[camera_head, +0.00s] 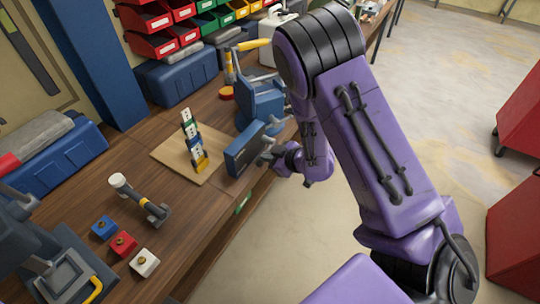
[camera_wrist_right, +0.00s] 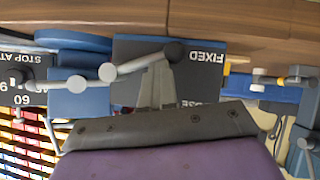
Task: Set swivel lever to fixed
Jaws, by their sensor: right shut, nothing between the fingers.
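A dark panel with upside-down FIXED lettering (camera_wrist_right: 200,55) fills the upper middle of the right wrist view. Below it a second word is partly covered by my gripper, with "OSE" readable. In the head view my right gripper (camera_head: 268,158) is beside the dark blue box (camera_head: 245,150) at the bench edge. My left gripper does not show.
A blue vise (camera_head: 260,102) stands behind the box. A wooden board (camera_head: 175,152) with a stack of coloured blocks lies to the left. Open floor is to the right.

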